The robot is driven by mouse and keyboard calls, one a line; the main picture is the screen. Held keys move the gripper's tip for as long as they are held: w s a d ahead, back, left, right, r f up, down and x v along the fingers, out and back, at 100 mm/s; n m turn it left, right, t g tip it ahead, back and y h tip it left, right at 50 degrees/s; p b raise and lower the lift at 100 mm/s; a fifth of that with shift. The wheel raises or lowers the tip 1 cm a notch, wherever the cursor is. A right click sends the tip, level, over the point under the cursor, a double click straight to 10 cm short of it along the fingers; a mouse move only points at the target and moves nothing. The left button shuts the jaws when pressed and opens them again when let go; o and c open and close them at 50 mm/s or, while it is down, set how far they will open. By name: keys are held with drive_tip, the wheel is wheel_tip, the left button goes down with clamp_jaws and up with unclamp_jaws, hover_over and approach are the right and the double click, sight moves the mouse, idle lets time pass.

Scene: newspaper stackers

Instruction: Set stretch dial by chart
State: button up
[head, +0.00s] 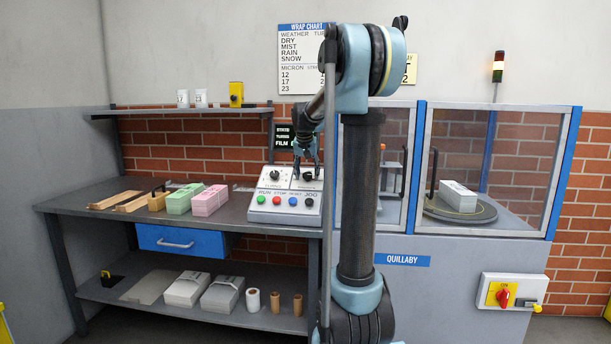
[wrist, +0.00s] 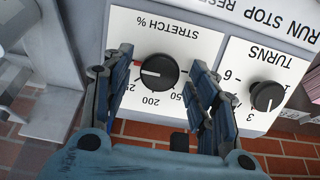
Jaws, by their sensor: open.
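The stretch dial (wrist: 159,72) is a round black knob on the white control panel, seen upside down in the wrist view. Its white pointer mark faces picture left. The scale figures 200 and parts of others show around it; my fingers cover some. My gripper (wrist: 160,60) is open, with one finger on each side of the knob and visible gaps. In the head view, my gripper (head: 306,160) is over the right dial of the control box (head: 285,208). The wrap chart (head: 297,55) hangs on the wall, its right part hidden by my arm.
The turns dial (wrist: 267,96) is close beside the right finger. Run, stop and reset buttons line the box front. A dark display (head: 284,138) stands behind it. Pink (head: 210,201) and green (head: 184,199) stacks lie left on the bench. A glazed wrapper enclosure (head: 495,165) stands right.

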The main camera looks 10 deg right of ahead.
drive_tip(key=c, duration=1)
drive_tip(key=shift+c, duration=0.2)
